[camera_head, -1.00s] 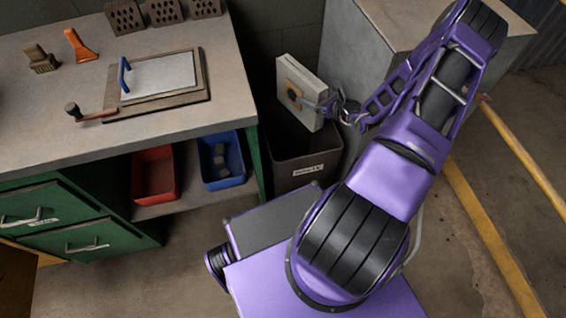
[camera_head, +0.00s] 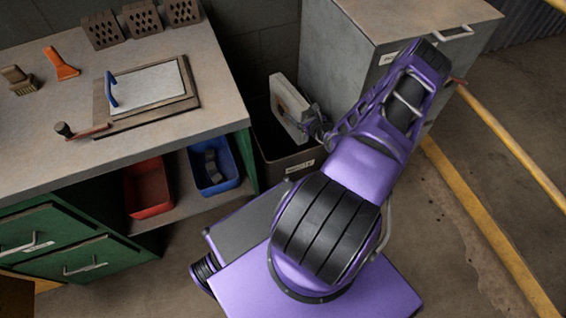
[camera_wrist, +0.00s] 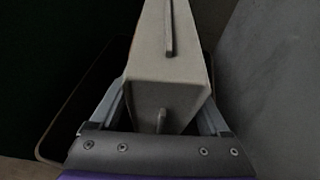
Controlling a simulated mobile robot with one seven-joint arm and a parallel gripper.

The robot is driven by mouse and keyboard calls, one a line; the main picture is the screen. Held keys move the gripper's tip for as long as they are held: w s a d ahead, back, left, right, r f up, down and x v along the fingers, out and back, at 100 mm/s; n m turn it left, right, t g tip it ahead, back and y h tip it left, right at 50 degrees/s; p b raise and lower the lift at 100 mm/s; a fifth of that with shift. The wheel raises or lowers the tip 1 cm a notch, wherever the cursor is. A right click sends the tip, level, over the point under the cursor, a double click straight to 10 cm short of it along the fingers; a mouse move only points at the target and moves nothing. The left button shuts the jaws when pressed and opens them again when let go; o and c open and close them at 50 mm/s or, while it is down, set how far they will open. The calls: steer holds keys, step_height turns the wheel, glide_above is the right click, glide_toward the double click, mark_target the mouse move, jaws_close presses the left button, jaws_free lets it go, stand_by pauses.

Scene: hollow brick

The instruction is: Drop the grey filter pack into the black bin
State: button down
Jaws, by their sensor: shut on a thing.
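The grey filter pack (camera_head: 289,103), a pale boxy block, is upright in my gripper (camera_head: 308,122) in the head view. It hangs over the opening of the black bin (camera_head: 278,172), its lower end close to the rim; whether it has passed below the rim is hard to tell. In the wrist view the pack (camera_wrist: 168,85) sits between both fingers of my gripper (camera_wrist: 162,112), which is shut on it. The bin's rim (camera_wrist: 62,115) shows as a thin dark outline around it. The bin's inside is dark and partly hidden.
A workbench (camera_head: 60,150) stands left of the bin, with a red tray (camera_head: 150,190) and a blue tray (camera_head: 215,168) on its lower shelf. A grey cabinet (camera_head: 345,50) stands close on the right. Yellow rails (camera_head: 510,145) lie further right.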

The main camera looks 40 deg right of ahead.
steer(key=shift+w+f+b, duration=0.1)
steer(key=shift+f+b, duration=1.55)
steer(key=shift+f, duration=0.55)
steer(key=shift+c, duration=0.9)
jaws_free()
steer(key=shift+o, duration=0.9)
steer(key=shift+f, duration=0.2)
steer(key=p+v, duration=0.2)
steer(key=v, duration=1.5)
steer(key=shift+s+r, duration=0.15)
steer(key=shift+s, duration=0.15)
